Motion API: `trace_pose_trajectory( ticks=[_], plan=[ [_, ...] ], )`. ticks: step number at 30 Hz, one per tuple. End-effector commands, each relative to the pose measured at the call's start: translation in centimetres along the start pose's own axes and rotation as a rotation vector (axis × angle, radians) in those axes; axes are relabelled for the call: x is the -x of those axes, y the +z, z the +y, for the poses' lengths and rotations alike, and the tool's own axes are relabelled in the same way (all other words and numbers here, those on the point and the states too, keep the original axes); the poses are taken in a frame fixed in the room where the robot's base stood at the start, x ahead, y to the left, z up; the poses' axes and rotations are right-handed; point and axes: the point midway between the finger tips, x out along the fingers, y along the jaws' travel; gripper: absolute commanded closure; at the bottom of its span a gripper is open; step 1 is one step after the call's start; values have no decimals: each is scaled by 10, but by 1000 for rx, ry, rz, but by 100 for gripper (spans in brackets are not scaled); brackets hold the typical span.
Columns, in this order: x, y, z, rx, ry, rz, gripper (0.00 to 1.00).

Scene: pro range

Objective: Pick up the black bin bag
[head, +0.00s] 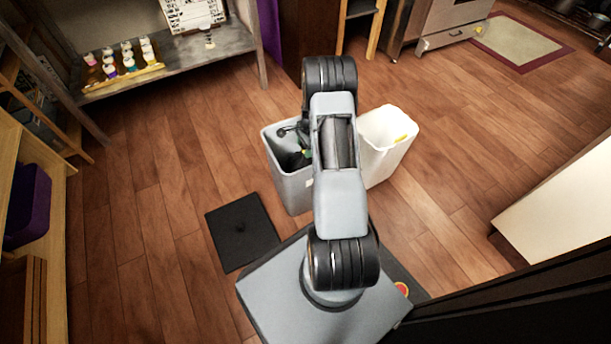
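A grey bin (293,190) stands on the floor just beyond my base, partly behind my arm. Dark material (288,160) shows inside it, with a small spot of green and yellow. This may be the black bin bag, but its shape is not clear. My arm reaches out over the bin and hides its right part. Dark parts at the bin's mouth, probably my gripper (293,132), show left of the arm. The fingertips cannot be made out, nor whether they touch anything.
A white bin (387,150) with a yellow mark stands right of the grey one. A flat black square (241,231) lies on the floor at left. A shelf (190,62) with small pots stands at the back left. A pale counter (555,210) is at right. Wooden floor between is clear.

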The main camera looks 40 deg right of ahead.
Motion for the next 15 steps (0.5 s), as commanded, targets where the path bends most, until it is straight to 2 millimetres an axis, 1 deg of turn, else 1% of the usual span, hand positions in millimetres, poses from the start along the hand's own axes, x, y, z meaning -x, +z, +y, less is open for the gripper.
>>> trace_pose_trajectory(
  ticks=[1,2,15],
  plan=[
    [0,0,0,0,0,0,49],
    [0,0,0,0,0,0,52],
    [0,0,0,0,0,0,94]
  ],
)
